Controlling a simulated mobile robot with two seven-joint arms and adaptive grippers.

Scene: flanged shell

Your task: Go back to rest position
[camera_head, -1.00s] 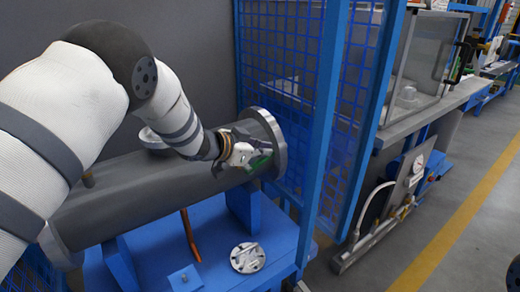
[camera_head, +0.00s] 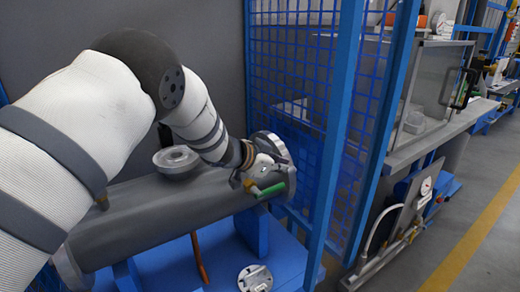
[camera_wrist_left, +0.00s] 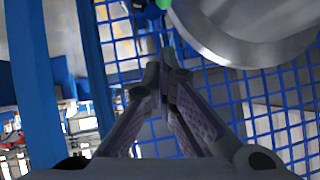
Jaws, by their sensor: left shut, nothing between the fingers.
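My left arm comes in from the left over a grey flanged shell (camera_head: 150,215) that lies on a blue stand. My left gripper (camera_head: 268,178) is near the shell's right end flange (camera_head: 275,150), in front of it in this view. A green handle (camera_head: 272,190) shows right beside the gripper; whether they touch is unclear. In the left wrist view the gripper's fingers (camera_wrist_left: 165,72) are together with nothing between them. The flange (camera_wrist_left: 245,45) is at the upper right there, apart from the fingertips. My right gripper is not in view.
A blue mesh fence (camera_head: 300,100) with blue posts stands just beyond the shell's right end. A round metal disc (camera_head: 255,278) lies on the blue stand (camera_head: 215,265). A bench with a clear enclosure (camera_head: 425,85) stands farther right. The floor at right is open.

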